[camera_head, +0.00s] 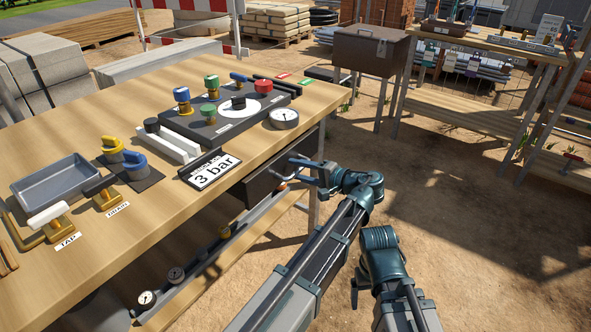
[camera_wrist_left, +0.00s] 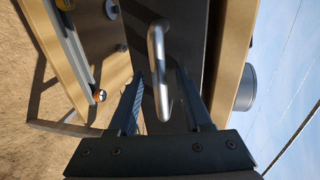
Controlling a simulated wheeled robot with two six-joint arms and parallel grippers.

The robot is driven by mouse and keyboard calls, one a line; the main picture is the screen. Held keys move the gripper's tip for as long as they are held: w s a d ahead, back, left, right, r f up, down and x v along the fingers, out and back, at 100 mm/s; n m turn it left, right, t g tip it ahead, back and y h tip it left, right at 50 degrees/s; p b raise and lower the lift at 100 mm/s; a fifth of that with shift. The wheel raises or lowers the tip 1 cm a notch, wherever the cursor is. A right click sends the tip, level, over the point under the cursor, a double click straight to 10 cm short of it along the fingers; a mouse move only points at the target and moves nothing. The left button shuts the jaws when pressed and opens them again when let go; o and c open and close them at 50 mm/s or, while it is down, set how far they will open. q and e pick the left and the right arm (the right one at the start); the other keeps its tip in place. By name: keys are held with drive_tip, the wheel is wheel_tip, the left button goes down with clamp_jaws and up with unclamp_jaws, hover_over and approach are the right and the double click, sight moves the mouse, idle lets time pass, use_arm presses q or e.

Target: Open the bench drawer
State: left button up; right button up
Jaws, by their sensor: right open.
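The bench drawer (camera_head: 256,190) is a dark box under the right end of the wooden bench top, its front seemingly close to the bench edge. Its silver bar handle (camera_wrist_left: 156,62) stands out from the dark front in the left wrist view. My left gripper (camera_head: 298,171) is at the drawer front in the head view. In the left wrist view its two fingers (camera_wrist_left: 160,98) are apart, with the handle's lower end between them; contact cannot be told. My right gripper (camera_head: 355,288) is only partly visible, low beside its arm and away from the bench.
The bench top (camera_head: 130,235) holds a manifold with coloured valves (camera_head: 215,113), a gauge (camera_head: 283,118), a "3 bar" sign (camera_head: 212,172) and a grey tray (camera_head: 57,184). A lower shelf with gauges (camera_head: 147,298) runs beneath. The sandy ground (camera_head: 460,230) on the right is clear.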

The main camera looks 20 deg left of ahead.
use_arm(q)
clamp_jaws()
idle(1.3)
